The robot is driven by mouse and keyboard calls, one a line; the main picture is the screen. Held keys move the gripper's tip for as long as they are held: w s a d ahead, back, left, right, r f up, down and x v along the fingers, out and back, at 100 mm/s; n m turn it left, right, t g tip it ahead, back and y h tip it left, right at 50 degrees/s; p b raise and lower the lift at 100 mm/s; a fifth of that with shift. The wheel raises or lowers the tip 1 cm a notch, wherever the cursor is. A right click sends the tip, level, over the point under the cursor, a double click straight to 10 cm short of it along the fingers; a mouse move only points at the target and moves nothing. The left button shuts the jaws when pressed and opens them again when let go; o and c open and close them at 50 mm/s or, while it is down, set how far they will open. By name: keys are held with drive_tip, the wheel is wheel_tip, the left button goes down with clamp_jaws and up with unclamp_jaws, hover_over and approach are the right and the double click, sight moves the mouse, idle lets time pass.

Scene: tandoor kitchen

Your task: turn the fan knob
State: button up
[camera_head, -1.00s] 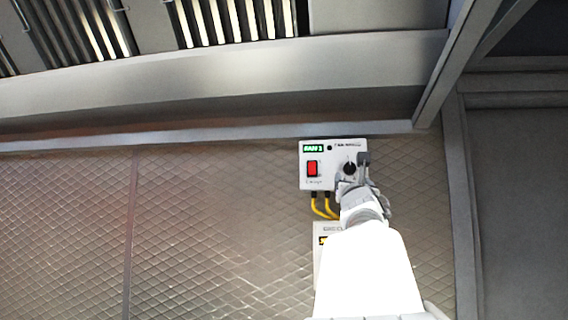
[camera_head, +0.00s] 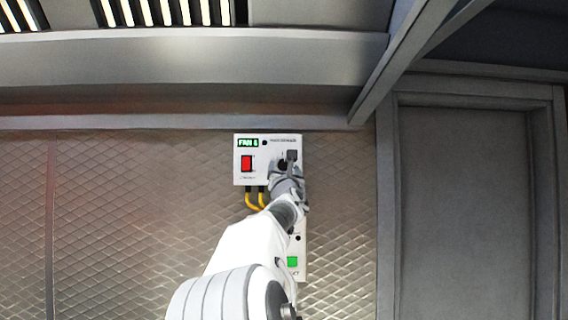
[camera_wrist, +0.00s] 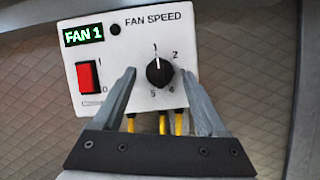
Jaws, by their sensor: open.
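The fan speed panel (camera_head: 262,180) is a white box on the wall, and it fills the middle of the wrist view (camera_wrist: 205,35). Its black round knob (camera_wrist: 159,72) has a white pointer at 1, among printed numbers. In the head view the knob (camera_head: 283,164) is partly covered by my gripper (camera_head: 287,166). In the wrist view my gripper (camera_wrist: 158,74) is open, with one finger to the left and one to the right of the knob. Gaps show between fingers and knob; I cannot tell their depth.
A red rocker switch (camera_wrist: 88,76) sits left of the knob. Yellow cables (camera_head: 253,198) run down from the panel to a second white box with a green button (camera_head: 292,262), partly behind my arm. A metal hood (camera_head: 200,60) overhangs above. A grey door (camera_head: 465,200) is at right.

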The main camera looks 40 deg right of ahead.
drive_tip(key=shift+d, duration=0.1)
clamp_jaws()
idle(0.4)
